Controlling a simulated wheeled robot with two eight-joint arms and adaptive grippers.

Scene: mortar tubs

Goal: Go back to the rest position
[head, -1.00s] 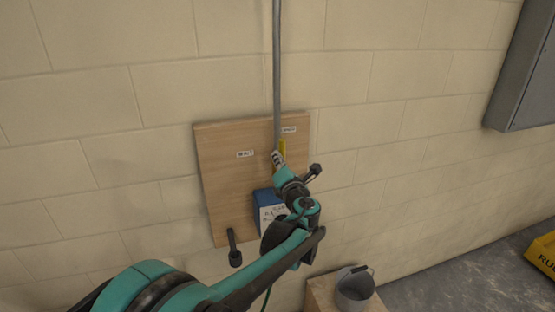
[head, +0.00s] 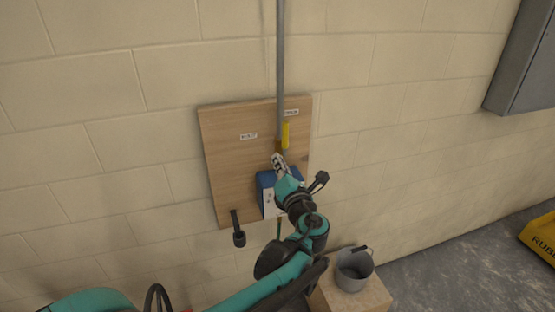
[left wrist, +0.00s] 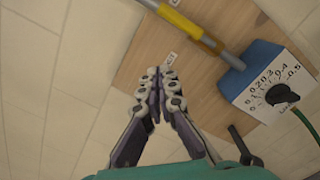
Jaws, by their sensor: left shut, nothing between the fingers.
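My left gripper (head: 279,162) is in front of the wooden board on the wall, just above a blue box, in the head view. In the left wrist view the gripper (left wrist: 160,75) has its fingertips together, with nothing between them. The wooden board (head: 228,160) carries a grey pipe (head: 280,60) with a yellow lever (head: 285,135), and the blue box (head: 265,182), partly hidden by my gripper. In the left wrist view the box has a white dial face (left wrist: 270,92) with a black knob (left wrist: 282,96). The yellow lever (left wrist: 178,18) lies along the pipe. My right gripper is not in view.
A grey bucket (head: 353,270) stands on a wooden block (head: 372,297) below and right of the board. A black nozzle-like part (head: 238,236) hangs at the board's lower left. A grey cabinet (head: 522,65) is on the wall at right, and a yellow container (head: 540,238) stands on the floor.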

